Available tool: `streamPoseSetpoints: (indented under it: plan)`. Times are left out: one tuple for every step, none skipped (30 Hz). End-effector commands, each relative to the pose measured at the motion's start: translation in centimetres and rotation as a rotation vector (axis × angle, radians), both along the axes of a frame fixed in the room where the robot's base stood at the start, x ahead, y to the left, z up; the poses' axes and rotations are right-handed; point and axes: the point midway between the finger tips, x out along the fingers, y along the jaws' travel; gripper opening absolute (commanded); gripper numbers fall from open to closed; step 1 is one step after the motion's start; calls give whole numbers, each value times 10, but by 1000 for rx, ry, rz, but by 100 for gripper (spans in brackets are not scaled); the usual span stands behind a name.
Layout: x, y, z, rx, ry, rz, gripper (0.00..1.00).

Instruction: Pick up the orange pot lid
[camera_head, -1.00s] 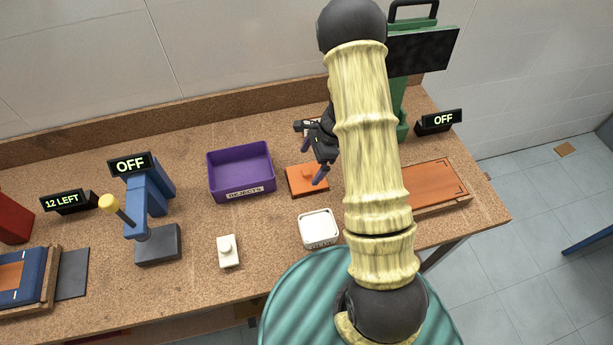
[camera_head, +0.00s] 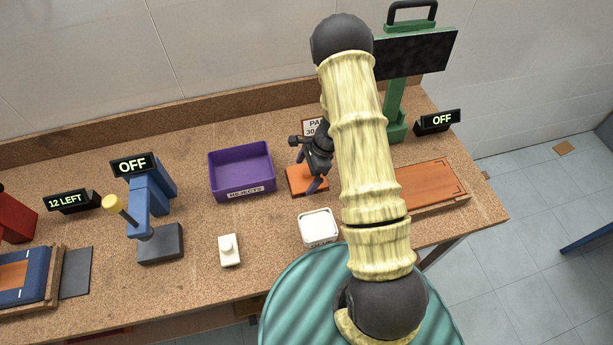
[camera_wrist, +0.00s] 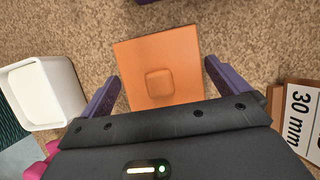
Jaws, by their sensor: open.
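The orange pot lid (camera_wrist: 183,55) is a flat square plate with a small raised square knob in its middle. It lies flat on the cork-brown bench, and in the head view (camera_head: 296,181) my gripper partly covers it. My gripper (camera_wrist: 164,82) is open and empty, with one purple finger on either side of the lid's near part in the wrist view. In the head view my gripper (camera_head: 311,180) is over the lid. I cannot tell how high the fingertips are above the bench.
A purple rejects bin (camera_head: 241,190) stands left of the lid. A white tub (camera_head: 318,238) sits in front of it, and a small white block (camera_head: 229,258) lies front left. A sign (camera_wrist: 303,112) stands close by.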

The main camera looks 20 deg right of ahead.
Motion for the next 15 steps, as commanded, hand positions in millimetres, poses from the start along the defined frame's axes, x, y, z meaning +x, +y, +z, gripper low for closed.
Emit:
streamPoseSetpoints:
  plan:
    - [0, 0, 0, 0, 0, 0, 100]
    - [0, 0, 0, 0, 0, 0, 100]
    - [0, 0, 0, 0, 0, 0, 100]
    - [0, 0, 0, 0, 0, 0, 100]
    - [0, 0, 0, 0, 0, 0, 100]
    - [0, 0, 0, 0, 0, 0, 100]
    - [0, 0, 0, 0, 0, 0, 100]
    - [0, 0, 0, 0, 0, 0, 100]
    - [0, 0, 0, 0, 0, 0, 92]
    - [0, 0, 0, 0, 0, 0, 86]
    - [0, 0, 0, 0, 0, 0, 80]
    - [0, 0, 0, 0, 0, 0, 72]
    - [0, 0, 0, 0, 0, 0, 71]
    - [0, 0, 1, 0, 0, 0, 71]
    - [0, 0, 0, 0, 0, 0, 71]
